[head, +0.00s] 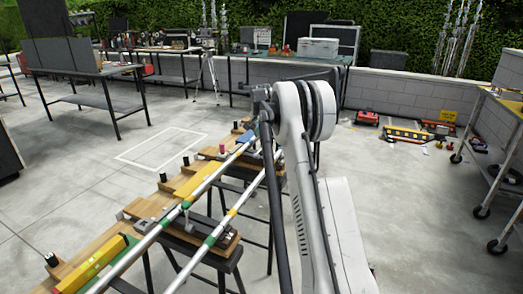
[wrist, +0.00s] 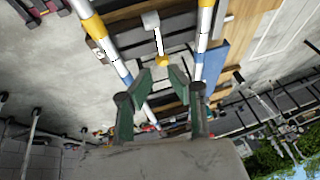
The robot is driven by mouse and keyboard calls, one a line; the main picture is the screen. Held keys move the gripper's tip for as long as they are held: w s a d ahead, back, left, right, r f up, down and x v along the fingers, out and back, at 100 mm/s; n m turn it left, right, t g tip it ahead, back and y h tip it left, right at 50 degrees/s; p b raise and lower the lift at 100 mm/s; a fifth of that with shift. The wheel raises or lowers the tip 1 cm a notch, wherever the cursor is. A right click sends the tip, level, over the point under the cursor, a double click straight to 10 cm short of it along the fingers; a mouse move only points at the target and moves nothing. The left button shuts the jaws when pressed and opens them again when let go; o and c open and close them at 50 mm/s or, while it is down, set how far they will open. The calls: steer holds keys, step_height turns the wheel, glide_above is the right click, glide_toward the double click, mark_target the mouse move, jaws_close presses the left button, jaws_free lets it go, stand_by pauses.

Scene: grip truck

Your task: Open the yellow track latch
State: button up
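In the wrist view, a latch with a pale lever and a yellow tip (wrist: 162,61) sits between two white rails of the track (wrist: 111,58). The rails carry yellow and blue bands. My gripper (wrist: 161,76) is open, with its two green-padded fingers spread. The yellow tip appears between and just beyond the fingertips. I cannot tell whether they touch it, and nothing is clearly held. In the head view, the track (head: 160,232) runs diagonally over wooden boards. My arm hides the gripper and the latch there.
The boards rest on dark sawhorse stands (head: 215,262). Yellow and green blocks (head: 95,262) lie at the near left end. A metal cart (head: 500,125) stands at the right. Worktables (head: 85,70) stand at the back left. The concrete floor left of the track is clear.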

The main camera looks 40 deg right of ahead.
steer(key=b+x, duration=0.1)
steer(key=x, duration=1)
steer(key=shift+b, duration=0.35)
jaws_close()
